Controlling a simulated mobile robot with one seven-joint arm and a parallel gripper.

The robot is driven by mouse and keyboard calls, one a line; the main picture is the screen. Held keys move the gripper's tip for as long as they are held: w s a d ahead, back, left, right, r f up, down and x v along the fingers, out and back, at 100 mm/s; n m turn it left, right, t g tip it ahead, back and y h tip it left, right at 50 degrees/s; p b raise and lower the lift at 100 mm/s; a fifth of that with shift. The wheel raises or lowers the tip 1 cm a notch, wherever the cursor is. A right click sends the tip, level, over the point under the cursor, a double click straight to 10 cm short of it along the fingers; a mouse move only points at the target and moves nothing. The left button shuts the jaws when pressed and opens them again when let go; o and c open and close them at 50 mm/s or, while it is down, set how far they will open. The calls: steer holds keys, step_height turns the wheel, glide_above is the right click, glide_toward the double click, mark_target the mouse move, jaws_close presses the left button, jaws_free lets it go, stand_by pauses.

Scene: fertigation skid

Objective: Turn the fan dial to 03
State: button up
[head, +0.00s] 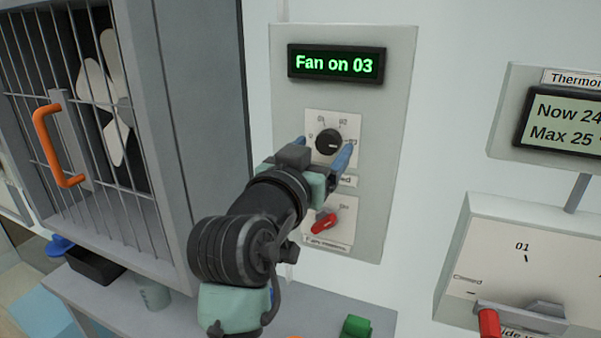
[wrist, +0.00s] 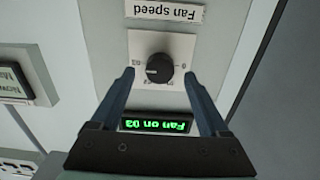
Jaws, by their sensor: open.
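The fan dial (head: 328,142) is a round black knob on a white plate marked with positions including 01, 02 and 03. Its pale pointer line faces right, toward the 03 mark. The display (head: 336,64) above it reads "Fan on 03" in green. My gripper (head: 325,150) is open, with one blue finger on each side of the dial. In the wrist view the dial (wrist: 159,68) sits between the spread fingers (wrist: 158,80), with gaps on both sides. The display (wrist: 157,125) shows upside down there.
A red switch (head: 324,222) sits below the dial on the same panel. A barred fan cage (head: 60,110) with an orange handle (head: 58,146) stands at left. A thermometer display (head: 565,122) and a red-handled lever (head: 489,322) are at right.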

steer(key=b+v, duration=0.1)
steer(key=v, duration=0.9)
steer(key=shift+s, duration=0.35)
